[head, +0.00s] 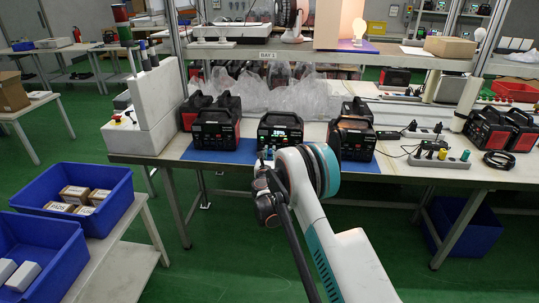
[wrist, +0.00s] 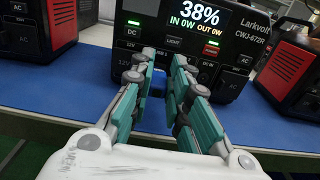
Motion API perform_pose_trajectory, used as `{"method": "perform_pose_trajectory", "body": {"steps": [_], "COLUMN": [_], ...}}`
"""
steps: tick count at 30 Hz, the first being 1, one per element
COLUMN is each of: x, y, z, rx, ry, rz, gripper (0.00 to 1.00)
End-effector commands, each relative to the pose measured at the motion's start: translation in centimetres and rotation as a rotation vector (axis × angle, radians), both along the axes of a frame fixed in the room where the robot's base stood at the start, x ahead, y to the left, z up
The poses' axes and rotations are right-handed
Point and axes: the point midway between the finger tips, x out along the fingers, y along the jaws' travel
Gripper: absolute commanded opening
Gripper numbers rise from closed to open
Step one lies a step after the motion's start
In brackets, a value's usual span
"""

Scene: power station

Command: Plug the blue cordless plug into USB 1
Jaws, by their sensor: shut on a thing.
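The middle power station (head: 285,130) stands on a blue mat on the bench. In the wrist view its front (wrist: 235,62) fills the top, with a lit screen reading 38%. My gripper (head: 266,158) is just in front of its lower left front. In the wrist view my gripper's teal-padded fingers (wrist: 164,72) point at the panel below the screen. The blue plug (wrist: 158,84) shows as a small blue patch between the fingers, mostly hidden by them. The fingers cover the ports behind them, so I cannot see USB 1 or tell whether the plug touches the panel.
Similar power stations stand to the left (head: 215,126) and right (head: 354,137) on the blue mat (head: 205,154). A power strip (head: 440,158) with coloured plugs lies farther right. Blue crates (head: 105,219) are on a side table at left.

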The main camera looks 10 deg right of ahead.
Motion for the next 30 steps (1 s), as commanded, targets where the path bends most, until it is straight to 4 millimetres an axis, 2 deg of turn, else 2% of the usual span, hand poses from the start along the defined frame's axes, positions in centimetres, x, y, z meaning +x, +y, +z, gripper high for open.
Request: {"method": "perform_pose_trajectory", "body": {"steps": [14, 30], "x": [0.0, 1.1], "y": [0.0, -0.4], "z": [0.0, 0.0], "rx": [0.0, 0.0], "ry": [0.0, 0.0], "rz": [0.0, 0.0], "gripper": [0.0, 0.0]}}
